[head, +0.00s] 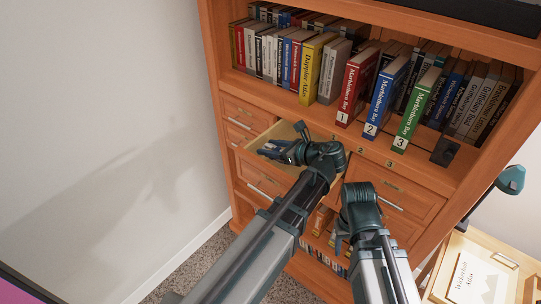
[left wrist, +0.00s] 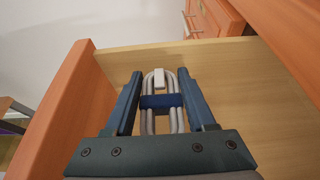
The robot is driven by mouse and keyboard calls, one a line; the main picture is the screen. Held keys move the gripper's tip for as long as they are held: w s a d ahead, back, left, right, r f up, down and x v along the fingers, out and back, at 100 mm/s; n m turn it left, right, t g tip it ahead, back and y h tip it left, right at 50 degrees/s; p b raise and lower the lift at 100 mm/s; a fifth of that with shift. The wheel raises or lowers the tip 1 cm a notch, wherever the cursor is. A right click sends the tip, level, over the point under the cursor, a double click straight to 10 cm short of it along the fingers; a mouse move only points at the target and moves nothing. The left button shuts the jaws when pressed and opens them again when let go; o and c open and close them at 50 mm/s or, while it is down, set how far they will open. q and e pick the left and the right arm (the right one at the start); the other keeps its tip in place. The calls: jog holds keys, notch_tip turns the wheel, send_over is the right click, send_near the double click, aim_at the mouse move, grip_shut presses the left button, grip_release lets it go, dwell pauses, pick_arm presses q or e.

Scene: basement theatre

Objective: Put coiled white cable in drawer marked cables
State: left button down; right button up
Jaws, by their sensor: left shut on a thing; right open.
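My left gripper (head: 268,150) is shut on a coiled white cable with a dark blue band (left wrist: 161,101), which shows between the fingers in the left wrist view. The left gripper (left wrist: 161,78) and the coil are over or inside a pulled-out drawer with a pale wood interior (left wrist: 240,85). Whether the coil touches the drawer's floor I cannot tell. In the head view the drawer (head: 285,129) is partly hidden by my left arm, and no readable mark shows on it. My right gripper (head: 341,241) is open and empty, lower and to the right, in front of the cabinet.
The orange wood cabinet (head: 222,55) has closed drawers beside the open one (head: 392,200). Several books, including numbered red, blue and green ones (head: 417,108), stand on the shelf above. A pale wooden tray or table (head: 515,262) is at lower right. A white wall borders the left side.

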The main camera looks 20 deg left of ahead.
pick_arm(q)
jog(key=shift+f, duration=0.4)
pick_arm(e)
jog(key=shift+f, duration=0.35)
pick_arm(q)
jog(key=shift+f+b, duration=0.5)
pick_arm(e)
jog(key=shift+f, duration=0.55)
pick_arm(q)
jog(key=shift+s, duration=0.1)
pick_arm(e)
jog(key=shift+s, duration=0.1)
pick_arm(q)
jog(key=shift+c, duration=1.1)
grip_release()
jog(key=shift+f, duration=0.1)
jog(key=shift+s, duration=0.1)
pick_arm(e)
jog(key=shift+f, duration=0.1)
